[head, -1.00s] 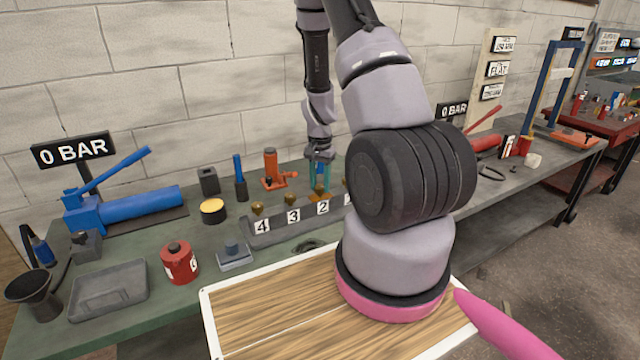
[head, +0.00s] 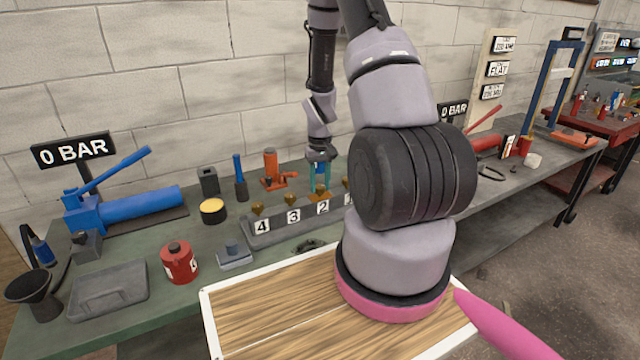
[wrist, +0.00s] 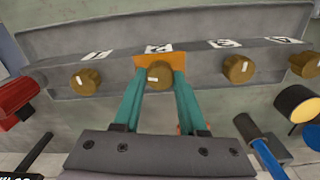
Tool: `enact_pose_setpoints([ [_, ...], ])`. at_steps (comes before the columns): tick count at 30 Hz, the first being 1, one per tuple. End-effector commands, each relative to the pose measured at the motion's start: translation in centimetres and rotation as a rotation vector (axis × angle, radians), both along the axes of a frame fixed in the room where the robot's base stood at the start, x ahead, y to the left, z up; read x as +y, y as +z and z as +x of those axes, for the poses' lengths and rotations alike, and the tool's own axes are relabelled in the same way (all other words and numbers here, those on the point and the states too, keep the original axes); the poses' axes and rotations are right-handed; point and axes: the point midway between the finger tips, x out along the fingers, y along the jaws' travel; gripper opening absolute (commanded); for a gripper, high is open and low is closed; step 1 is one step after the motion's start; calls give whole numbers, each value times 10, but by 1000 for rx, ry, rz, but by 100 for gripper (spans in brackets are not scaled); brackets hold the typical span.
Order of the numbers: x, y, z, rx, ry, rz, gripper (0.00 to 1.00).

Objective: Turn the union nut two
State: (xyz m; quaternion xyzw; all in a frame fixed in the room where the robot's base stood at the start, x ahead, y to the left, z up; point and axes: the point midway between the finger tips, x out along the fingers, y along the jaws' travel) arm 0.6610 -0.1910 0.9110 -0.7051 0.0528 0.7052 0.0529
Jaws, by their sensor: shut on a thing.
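The union nut two is a brass knob (wrist: 159,75) on the grey manifold block, by the label 2 (head: 323,207) and an orange patch (wrist: 146,62). My gripper (wrist: 160,82) has teal fingers, one on each side of this nut, and is shut on it. In the head view my gripper (head: 320,178) points down at the block, and its fingers partly hide the nut. Similar brass nuts stand along the block, by label 3 (head: 293,216) and label 4 (head: 262,227).
A blue hand pump (head: 130,203), a black-and-yellow can (head: 213,211), a red canister (head: 179,262) and a grey tray (head: 108,289) stand left of the block. An orange jack (head: 272,172) is behind it. A wooden board (head: 260,315) lies in front.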

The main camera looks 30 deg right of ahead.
Motion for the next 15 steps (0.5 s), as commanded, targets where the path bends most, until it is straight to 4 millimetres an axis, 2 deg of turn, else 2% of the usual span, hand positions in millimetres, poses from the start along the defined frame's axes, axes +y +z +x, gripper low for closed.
enact_pose_setpoints([
  [15,0,1,1,-2,51,0,0],
])
